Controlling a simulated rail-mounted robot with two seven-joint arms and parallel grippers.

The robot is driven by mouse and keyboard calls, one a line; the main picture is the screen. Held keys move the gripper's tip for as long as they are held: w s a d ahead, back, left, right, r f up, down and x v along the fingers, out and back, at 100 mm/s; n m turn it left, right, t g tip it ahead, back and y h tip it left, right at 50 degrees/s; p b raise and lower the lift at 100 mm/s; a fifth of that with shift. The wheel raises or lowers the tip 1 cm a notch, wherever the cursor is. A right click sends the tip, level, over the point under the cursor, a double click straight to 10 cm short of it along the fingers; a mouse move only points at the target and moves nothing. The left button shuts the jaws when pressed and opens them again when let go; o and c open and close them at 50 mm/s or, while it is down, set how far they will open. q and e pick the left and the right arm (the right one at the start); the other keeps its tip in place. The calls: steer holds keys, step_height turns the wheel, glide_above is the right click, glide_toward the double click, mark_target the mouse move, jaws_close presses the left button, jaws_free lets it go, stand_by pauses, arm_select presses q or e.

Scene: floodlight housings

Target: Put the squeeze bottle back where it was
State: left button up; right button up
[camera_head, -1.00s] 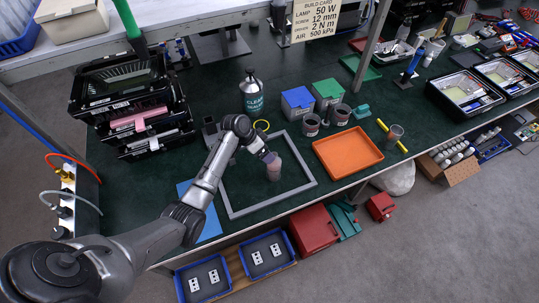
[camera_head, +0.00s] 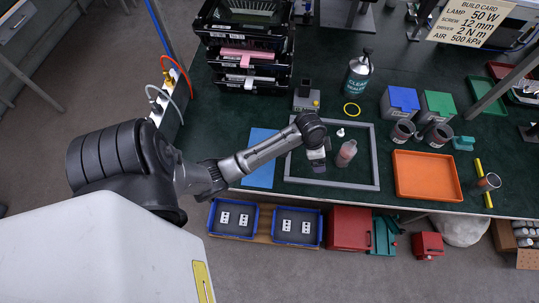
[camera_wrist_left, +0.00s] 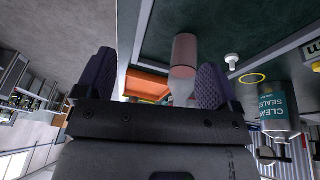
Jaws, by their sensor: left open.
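The squeeze bottle (camera_head: 346,153), pinkish with a pale upper part, stands inside the grey rectangular frame (camera_head: 376,160) on the green bench. It also shows in the left wrist view (camera_wrist_left: 185,52), beyond the fingers and towards the right one. My left gripper (camera_head: 318,165) is just left of the bottle, inside the frame's outline in the head view. In the left wrist view its two dark fingers (camera_wrist_left: 155,82) are spread apart with nothing gripped. My right gripper is not in view.
A small white knob-like piece (camera_head: 340,132) lies behind the bottle. A yellow ring (camera_head: 352,109) and a sealer bottle (camera_head: 358,74) are further back. An orange tray (camera_head: 428,194) is to the right, a blue mat (camera_head: 262,172) to the left. Black stacked trays (camera_head: 215,62) stand back left.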

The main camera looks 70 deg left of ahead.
arm_select(q)
steer(key=s+d+r+y, duration=0.1)
steer(key=s+d, duration=0.5)
steer(key=s, duration=0.5)
steer(key=s+d+r+n, duration=0.1)
steer(key=s+d+r, duration=0.1)
steer(key=s+d, duration=0.4)
steer(key=s, duration=0.5)
steer(key=shift+d+n+t+y, duration=0.3)
steer(key=shift+d+y, duration=0.1)
